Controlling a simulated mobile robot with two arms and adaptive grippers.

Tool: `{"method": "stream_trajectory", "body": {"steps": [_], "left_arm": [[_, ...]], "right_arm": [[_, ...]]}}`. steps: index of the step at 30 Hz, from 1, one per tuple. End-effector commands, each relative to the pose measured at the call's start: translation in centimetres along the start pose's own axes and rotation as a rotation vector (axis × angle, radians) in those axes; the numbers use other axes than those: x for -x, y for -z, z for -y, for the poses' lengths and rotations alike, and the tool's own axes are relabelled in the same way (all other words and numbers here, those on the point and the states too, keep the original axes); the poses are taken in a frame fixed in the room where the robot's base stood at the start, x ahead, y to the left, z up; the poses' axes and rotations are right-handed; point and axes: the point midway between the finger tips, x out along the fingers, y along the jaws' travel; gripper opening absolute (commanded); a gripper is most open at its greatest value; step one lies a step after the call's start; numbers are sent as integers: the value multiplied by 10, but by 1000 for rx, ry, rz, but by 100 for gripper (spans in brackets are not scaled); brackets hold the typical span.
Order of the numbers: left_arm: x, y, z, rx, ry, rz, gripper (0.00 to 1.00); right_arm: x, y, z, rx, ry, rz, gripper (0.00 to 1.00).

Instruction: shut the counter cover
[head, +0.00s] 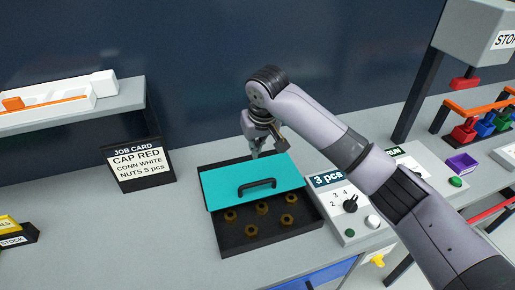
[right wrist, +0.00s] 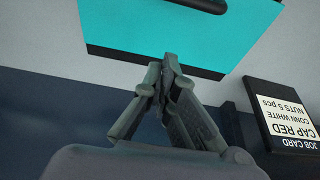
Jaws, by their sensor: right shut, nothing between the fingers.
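The counter cover (head: 228,181) is a teal panel with a black handle (head: 257,187). It lies over the rear part of a black tray (head: 225,240), and the front part of the tray is uncovered. Several brass nuts (head: 262,208) show there. I cannot tell how far the cover is tilted. My right gripper (head: 255,155) is shut and empty at the cover's rear edge. In the right wrist view its fingertips (right wrist: 164,62) are close to the edge of the cover (right wrist: 130,25); I cannot tell whether they touch. My left gripper is not in view.
A job card (head: 138,162) stands left of the tray. A control panel (head: 345,205) marked "3 pcs" with a black knob is close on the right. A shelf with a white bin (head: 55,99) is at the left. Coloured bins (head: 465,132) stand at far right.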

Motion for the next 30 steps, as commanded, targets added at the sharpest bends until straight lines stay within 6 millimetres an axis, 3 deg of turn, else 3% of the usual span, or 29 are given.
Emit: {"method": "stream_trajectory", "body": {"steps": [6, 13, 21, 30], "left_arm": [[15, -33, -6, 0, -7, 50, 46], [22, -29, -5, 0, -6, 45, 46], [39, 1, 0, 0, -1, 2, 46], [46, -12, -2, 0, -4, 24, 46]], "right_arm": [[-41, 0, 0, 0, -1, 5, 0], [-82, 0, 0, 0, -1, 4, 0], [-68, -22, -1, 3, -1, 1, 0], [-64, -36, -1, 1, -1, 1, 0]]}}
